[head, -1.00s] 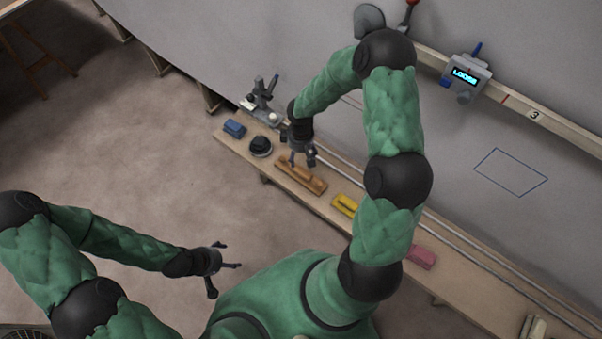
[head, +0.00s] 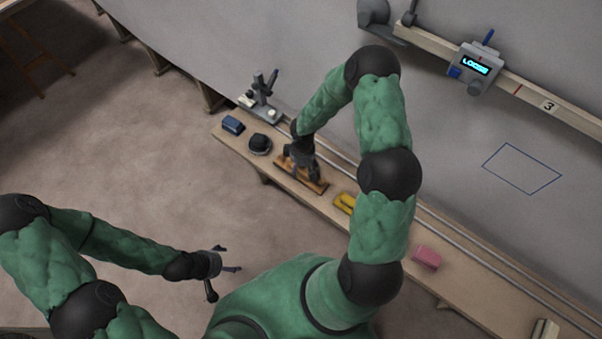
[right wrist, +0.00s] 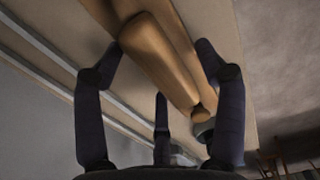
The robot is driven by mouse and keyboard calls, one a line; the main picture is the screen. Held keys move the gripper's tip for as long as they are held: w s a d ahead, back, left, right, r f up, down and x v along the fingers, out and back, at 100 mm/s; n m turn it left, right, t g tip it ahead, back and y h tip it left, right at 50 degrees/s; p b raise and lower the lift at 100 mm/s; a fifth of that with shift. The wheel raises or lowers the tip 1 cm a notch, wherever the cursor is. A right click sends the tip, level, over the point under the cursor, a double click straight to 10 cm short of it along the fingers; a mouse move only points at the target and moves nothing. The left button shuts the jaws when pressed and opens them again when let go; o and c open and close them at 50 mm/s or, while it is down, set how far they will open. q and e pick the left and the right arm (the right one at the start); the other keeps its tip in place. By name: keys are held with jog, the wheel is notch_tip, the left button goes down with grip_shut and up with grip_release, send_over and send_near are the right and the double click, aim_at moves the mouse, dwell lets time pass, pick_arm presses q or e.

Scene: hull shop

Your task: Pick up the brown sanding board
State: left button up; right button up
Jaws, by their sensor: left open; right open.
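The brown sanding board (head: 312,184) lies on the narrow wooden shelf, between a black round object and a yellow block. In the right wrist view, its long rounded handle (right wrist: 158,58) runs between my spread fingers. My right gripper (head: 302,170) is down over the board and open, with fingers on both sides of the handle. I cannot tell whether any finger touches it. In the right wrist view my right gripper's (right wrist: 160,85) fingers frame the handle. My left gripper (head: 222,268) is open and empty over the floor, well away from the shelf.
The shelf (head: 460,285) also carries a blue block (head: 233,125), the black round object (head: 259,144), the yellow block (head: 345,203) and a pink block (head: 427,257). Metal rails run along its wall side. A device reading "LOOSE" (head: 475,66) sits on the upper batten.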

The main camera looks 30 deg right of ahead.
jog(key=shift+r, duration=0.1)
grip_shut()
jog(key=shift+r+p, duration=0.4)
jog(key=shift+r, duration=0.15)
notch_tip(320, 180, up, 3)
jog(key=shift+w+f+p, duration=0.1)
jog(key=shift+f+p, duration=0.1)
jog(key=shift+p, duration=0.45)
jog(key=s+a+r+p, duration=0.2)
jog(key=s+a+r, duration=0.6)
jog(key=a, duration=0.3)
jog(key=shift+s+a+r, duration=0.15)
jog(key=shift+s+r, duration=0.1)
jog(key=shift+r, duration=0.4)
